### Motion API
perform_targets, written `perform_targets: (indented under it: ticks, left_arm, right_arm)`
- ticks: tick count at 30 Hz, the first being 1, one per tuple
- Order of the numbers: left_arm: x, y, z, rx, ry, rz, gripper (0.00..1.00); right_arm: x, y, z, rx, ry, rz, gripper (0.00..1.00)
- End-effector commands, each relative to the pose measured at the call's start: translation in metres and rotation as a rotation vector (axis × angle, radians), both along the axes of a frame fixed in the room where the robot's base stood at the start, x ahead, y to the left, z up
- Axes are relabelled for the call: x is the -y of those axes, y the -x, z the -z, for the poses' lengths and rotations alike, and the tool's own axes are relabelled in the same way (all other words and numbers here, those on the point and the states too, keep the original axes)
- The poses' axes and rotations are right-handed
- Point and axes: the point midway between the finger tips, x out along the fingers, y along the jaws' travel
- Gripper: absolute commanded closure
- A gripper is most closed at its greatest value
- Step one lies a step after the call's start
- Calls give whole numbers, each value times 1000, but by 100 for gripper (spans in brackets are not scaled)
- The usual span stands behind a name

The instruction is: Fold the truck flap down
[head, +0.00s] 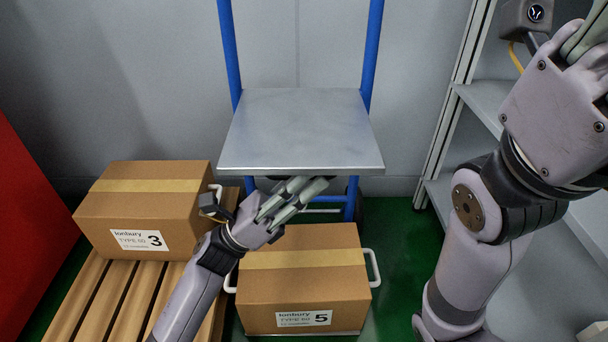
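The truck has two blue posts (371,50). Its flap, a grey metal plate (300,125), juts forward from between the posts and looks about level. My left gripper (318,186) is just below the plate's front edge, with its fingers pointing up and right. I cannot tell whether it touches the plate, and nothing shows between its fingers. My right gripper (588,38) is raised at the upper right, away from the truck, and its fingertips are cut off by the picture's edge.
A carton marked 5 (300,275) sits low in front of the truck, with white handles (374,268) beside it. A carton marked 3 (140,215) stands on a slatted wooden pallet (88,300) at left. Grey shelving (482,105) stands at right. Green floor (400,245) is clear between.

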Motion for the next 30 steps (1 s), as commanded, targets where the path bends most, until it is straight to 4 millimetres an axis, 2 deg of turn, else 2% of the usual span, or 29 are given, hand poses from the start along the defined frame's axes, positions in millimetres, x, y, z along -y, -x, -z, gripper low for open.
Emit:
perform_targets:
  ticks: [6, 10, 22, 30]
  left_arm:
    - [0, 1, -2, 4, 3, 3, 70]
    - [-6, 2, 5, 2, 2, 2, 70]
    - [-62, 12, 62, -2, -1, 1, 70]
    - [-84, 16, 82, 1, 0, 1, 70]
  right_arm:
    - [0, -2, 0, -6, -1, 1, 69]
    - [0, -2, 0, -5, -1, 1, 69]
    - [0, -1, 0, -2, 0, 0, 69]
    - [0, -1, 0, -2, 0, 0, 69]
